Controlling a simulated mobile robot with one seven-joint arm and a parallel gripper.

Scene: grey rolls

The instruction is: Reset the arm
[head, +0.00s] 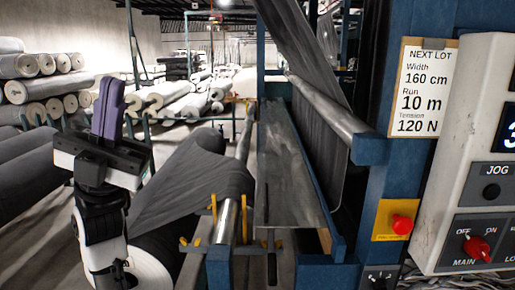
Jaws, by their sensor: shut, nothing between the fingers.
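My gripper (112,84) stands at the left of the head view with its purple fingers pointing up. The fingers are together, with nothing between them. My white and black arm rises below it from the bottom edge of the picture.
A blue machine frame (385,60) carries grey fabric (195,185) over metal rollers. A control panel (490,150) with red knobs, a paper card (423,85) and a red button on a yellow plate (402,224) are at right. Stacked rolls (45,85) line the left.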

